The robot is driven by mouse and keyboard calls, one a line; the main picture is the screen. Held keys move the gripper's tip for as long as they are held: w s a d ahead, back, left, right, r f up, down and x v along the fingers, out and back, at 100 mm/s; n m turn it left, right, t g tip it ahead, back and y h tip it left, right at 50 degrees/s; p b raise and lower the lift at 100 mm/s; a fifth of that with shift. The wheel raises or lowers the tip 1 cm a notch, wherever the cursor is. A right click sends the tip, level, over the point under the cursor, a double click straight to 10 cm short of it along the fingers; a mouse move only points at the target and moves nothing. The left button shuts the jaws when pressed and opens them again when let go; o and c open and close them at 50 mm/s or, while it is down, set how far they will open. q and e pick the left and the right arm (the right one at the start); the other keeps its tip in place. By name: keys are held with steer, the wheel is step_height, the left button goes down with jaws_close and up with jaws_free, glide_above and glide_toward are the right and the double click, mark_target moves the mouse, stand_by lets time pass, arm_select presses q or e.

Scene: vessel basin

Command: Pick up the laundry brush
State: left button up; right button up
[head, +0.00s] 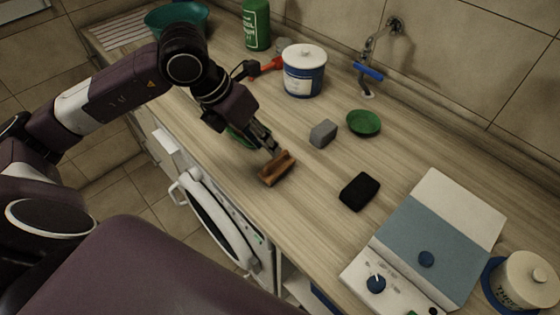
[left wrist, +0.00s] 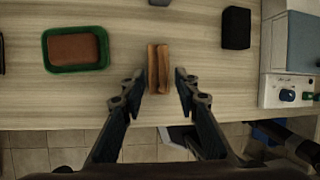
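The laundry brush (head: 277,168) looks like a small brown wooden block with a groove along it. It lies on the wooden counter near its front edge, and it also shows in the left wrist view (left wrist: 158,69). My left gripper (head: 269,146) points down just behind it in the head view. In the left wrist view the gripper (left wrist: 160,79) is open, with one finger on each side of the brush and gaps between. I cannot tell how high the fingertips are above the counter.
A green dish (left wrist: 48,64) with a brown bar (left wrist: 75,48) lies left of the brush in the wrist view. A grey block (head: 323,133), a black sponge-like block (head: 360,191) and a green bowl (head: 363,123) stand nearby. A white-blue scale-like device (head: 440,235) is at right.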

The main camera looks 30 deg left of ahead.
mark_target(277, 165)
arm_select(q)
steer(key=shift+w+d+f+p, duration=0.25)
steer(key=shift+d+f+p, duration=0.1)
steer(key=shift+f+p, duration=0.2)
steer(key=shift+w+d+f+p, duration=0.25)
steer(key=shift+d+f+p, duration=0.1)
steer(key=shift+f+p, duration=0.15)
steer(key=x, duration=0.3)
steer(key=shift+w+a, duration=0.1)
steer(key=shift+w, duration=0.05)
steer(key=c, duration=0.6)
jaws_close()
arm_select(e)
steer(key=shift+s+a+r, duration=0.1)
steer(key=shift+s+r, duration=0.3)
steer(key=shift+r, duration=0.25)
steer(key=shift+s+r, duration=0.4)
steer(key=shift+r, duration=0.2)
